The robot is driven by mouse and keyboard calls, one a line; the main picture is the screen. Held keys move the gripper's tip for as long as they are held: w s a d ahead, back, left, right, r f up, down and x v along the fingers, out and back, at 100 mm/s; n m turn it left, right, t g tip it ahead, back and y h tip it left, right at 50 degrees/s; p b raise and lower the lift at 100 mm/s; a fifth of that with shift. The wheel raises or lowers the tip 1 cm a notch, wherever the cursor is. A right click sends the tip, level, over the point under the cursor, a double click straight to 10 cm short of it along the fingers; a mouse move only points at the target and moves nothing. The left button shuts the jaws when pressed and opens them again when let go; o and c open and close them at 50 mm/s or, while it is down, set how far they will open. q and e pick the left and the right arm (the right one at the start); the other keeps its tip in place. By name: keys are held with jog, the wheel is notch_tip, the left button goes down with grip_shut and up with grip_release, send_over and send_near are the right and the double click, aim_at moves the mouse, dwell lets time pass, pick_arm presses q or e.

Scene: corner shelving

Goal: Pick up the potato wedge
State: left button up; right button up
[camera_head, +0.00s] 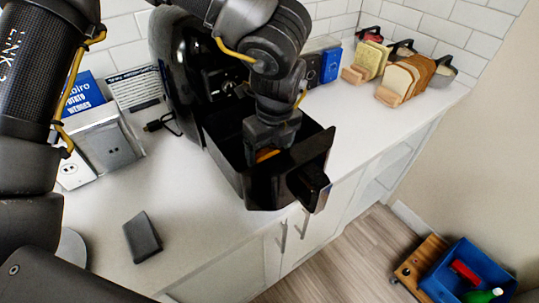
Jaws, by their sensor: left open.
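An orange potato wedge (266,155) shows in small part inside the black open drawer (318,148) of an air fryer (172,70). My left gripper (268,150) points down into the drawer, right above or around the wedge, and is open. Its fingertips are largely hidden by the gripper body and the drawer, so I cannot tell whether they touch the wedge. My right gripper is not in view.
The drawer's walls stand close around my left gripper. A dark flat block (142,237) lies on the white counter (195,225) at front left. A potato-wedges box (82,95) stands behind at left. Bread loaves (405,78) stand at back right. A blue crate (470,270) is on the floor.

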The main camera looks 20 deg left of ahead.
pick_arm(q)
jog(key=shift+f, duration=0.55)
jog(key=c, duration=1.1)
